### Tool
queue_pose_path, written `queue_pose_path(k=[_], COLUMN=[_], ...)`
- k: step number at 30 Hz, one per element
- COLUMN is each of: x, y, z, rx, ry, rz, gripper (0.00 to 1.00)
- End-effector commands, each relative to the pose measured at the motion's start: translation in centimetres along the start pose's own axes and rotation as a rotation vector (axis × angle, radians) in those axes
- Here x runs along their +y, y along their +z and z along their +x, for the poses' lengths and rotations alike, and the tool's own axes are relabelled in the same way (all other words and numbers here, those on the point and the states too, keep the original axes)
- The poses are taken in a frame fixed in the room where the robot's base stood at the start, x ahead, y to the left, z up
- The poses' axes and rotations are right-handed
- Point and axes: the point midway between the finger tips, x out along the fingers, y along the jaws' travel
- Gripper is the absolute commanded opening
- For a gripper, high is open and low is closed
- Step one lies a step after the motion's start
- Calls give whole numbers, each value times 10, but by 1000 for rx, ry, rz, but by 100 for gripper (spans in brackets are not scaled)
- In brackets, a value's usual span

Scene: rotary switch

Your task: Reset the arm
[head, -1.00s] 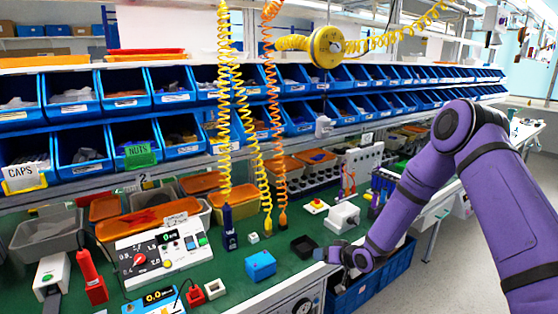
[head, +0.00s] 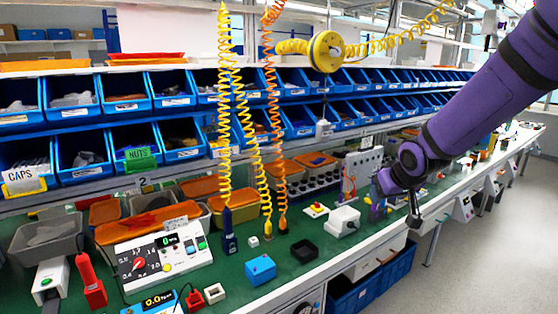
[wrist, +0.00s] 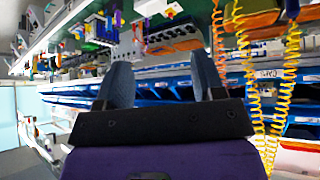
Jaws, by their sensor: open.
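The white control panel (head: 140,248) stands on the green bench at the lower left in the head view. Its red rotary knob (head: 138,263) sits on a printed dial, beside a small green-lit display (head: 166,240) and several buttons. My gripper (head: 413,218) hangs near the bench's front edge, well to the right of the panel. Its fingers are too small there to read. In the wrist view my gripper (wrist: 160,68) shows two grey fingers spread wide apart with nothing between them. The knob is not clearly visible in the wrist view.
A blue box (head: 261,269), a black tray (head: 304,250) and a white device (head: 343,220) stand on the bench between panel and gripper. Coiled yellow and orange hoses hang above. Rows of blue bins (head: 124,107) line the back. Floor is clear at right.

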Motion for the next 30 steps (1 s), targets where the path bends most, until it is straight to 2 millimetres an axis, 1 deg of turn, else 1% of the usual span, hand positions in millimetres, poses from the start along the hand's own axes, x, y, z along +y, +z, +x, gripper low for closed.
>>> queue_pose_path(k=[1,6,8,12,14,18,24,27,30], x=[2,10,12,14,13,11,4,0,-4], y=[2,18,26,47,57,85,129,149,163], z=[-20,-79,-100,-145,-163,-203,-252,-269,-281], rx=[-3,-41,-53,-84,-95,-125,-162,-179,-191], ry=[17,62,73,90,94,91,65,47,30], rz=[4,29,39,67,78,109,147,160,170], gripper=[62,62,62,62,62,62,62,62,62])
